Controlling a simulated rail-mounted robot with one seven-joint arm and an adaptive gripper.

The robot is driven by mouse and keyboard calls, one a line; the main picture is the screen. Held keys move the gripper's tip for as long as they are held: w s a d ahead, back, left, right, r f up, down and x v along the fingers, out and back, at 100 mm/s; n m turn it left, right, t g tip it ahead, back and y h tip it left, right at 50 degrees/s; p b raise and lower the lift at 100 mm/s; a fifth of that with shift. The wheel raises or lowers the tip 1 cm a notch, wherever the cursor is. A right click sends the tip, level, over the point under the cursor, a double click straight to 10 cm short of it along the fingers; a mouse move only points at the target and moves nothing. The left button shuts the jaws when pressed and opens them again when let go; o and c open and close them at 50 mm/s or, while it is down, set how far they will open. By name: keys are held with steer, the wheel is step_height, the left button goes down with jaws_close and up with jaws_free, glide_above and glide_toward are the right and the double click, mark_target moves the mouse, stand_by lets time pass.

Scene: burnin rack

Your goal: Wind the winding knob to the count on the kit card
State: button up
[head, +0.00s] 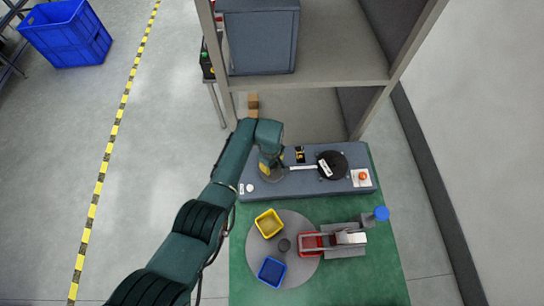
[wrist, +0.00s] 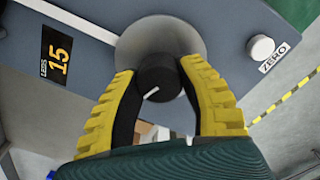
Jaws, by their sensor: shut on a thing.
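My gripper (wrist: 156,88) is shut on the black winding knob (wrist: 158,72), one yellow-backed finger on each side. The knob's white pointer line points toward the lower left in the wrist view. The knob sits on a round grey plate (wrist: 190,35) on a blue-grey panel. A small black display (wrist: 57,55) beside it shows an orange 15. A white button (wrist: 261,47) labelled ZERO (wrist: 274,58) is on the other side. In the head view my gripper (head: 271,170) is at the panel's left part and covers the knob. I cannot make out a kit card's count.
The panel (head: 300,187) also carries a black disc (head: 333,165) and an orange button (head: 362,175). A shelf (head: 335,50) overhangs behind.

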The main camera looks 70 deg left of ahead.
steer(key=shift+f, duration=0.15)
steer(key=o, duration=1.2)
step_height(320, 180, up, 12)
steer(key=shift+s+r, duration=0.1)
steer(key=shift+s, duration=0.05)
steer(key=shift+d, duration=0.1)
